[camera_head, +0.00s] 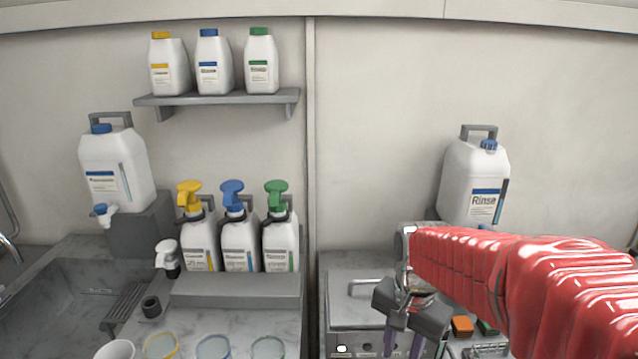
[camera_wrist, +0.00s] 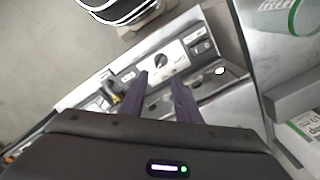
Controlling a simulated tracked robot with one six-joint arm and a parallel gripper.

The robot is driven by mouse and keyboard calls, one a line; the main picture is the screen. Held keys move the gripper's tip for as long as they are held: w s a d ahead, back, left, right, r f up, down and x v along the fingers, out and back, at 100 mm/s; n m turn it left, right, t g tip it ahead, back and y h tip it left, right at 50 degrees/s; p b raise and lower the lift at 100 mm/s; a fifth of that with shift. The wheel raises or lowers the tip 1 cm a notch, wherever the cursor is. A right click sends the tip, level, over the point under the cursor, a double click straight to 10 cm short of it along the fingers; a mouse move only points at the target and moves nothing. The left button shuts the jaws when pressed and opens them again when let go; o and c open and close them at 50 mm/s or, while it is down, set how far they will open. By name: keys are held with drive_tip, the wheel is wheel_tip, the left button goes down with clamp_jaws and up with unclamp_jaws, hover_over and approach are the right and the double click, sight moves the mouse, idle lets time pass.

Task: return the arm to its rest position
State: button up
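My arm, in a red sleeve, reaches in from the right edge of the head view. My gripper (camera_head: 403,343) hangs at its end, pointing down in front of the grey metal unit (camera_head: 350,312). Its two purple fingers are apart, and their tips are cut off by the bottom edge. In the wrist view my gripper (camera_wrist: 160,80) shows both fingers spread with nothing held between them. Beyond them is a panel (camera_wrist: 162,62) with a dark round knob and small switches. I cannot tell the exact gap between fingers and panel.
A large Rinse canister (camera_head: 474,185) stands behind my arm. Yellow, blue and green pump bottles (camera_head: 240,245) stand on a grey block to the left. A shelf (camera_head: 220,98) holds three bottles. A sink (camera_head: 60,300) and several cups line the left counter.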

drive_tip(key=s+r+n+t, duration=0.5)
drive_tip(key=s+r+n, duration=0.3)
drive_tip(key=s, duration=0.3)
drive_tip(key=shift+s, duration=0.4)
